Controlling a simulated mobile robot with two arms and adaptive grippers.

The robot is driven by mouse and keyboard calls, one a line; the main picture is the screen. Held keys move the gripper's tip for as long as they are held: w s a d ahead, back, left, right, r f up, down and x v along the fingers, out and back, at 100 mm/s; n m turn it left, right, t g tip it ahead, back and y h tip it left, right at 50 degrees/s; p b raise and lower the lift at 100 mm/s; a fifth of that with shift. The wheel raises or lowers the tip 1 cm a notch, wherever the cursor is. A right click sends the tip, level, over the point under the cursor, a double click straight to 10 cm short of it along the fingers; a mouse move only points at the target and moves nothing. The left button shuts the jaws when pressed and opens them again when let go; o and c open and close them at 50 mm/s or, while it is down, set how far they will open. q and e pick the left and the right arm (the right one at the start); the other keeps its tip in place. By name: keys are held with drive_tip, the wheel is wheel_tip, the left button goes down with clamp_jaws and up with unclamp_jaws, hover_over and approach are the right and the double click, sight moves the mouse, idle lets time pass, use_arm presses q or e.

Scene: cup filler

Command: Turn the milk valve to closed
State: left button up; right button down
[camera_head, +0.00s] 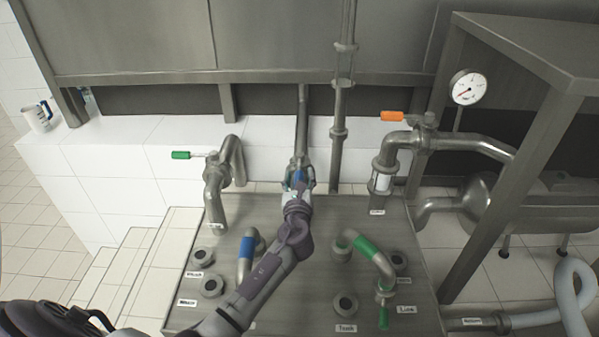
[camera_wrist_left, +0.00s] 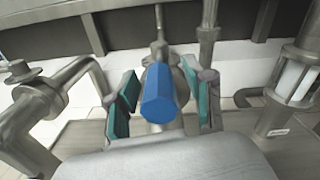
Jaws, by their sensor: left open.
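A blue valve handle (camera_head: 298,176) sits on the middle vertical pipe; I cannot read a label that names it as milk. It points toward the camera in the left wrist view (camera_wrist_left: 159,95). My left gripper (camera_head: 300,172) reaches up to this valve from below. In the left wrist view my left gripper (camera_wrist_left: 162,100) is open, with one teal pad on each side of the blue handle and gaps between. The valve body behind the handle is partly hidden. My right gripper is out of view.
A green-handled valve (camera_head: 182,155) is on the left pipe and an orange-handled valve (camera_head: 392,116) on the right pipe, near a gauge (camera_head: 467,87). Bent pipes with blue and green bands (camera_head: 368,249) rise from the metal panel (camera_head: 300,318). A jug (camera_head: 37,116) stands far left.

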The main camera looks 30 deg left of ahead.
use_arm(q)
drive_tip(key=shift+x, duration=0.9)
clamp_jaws()
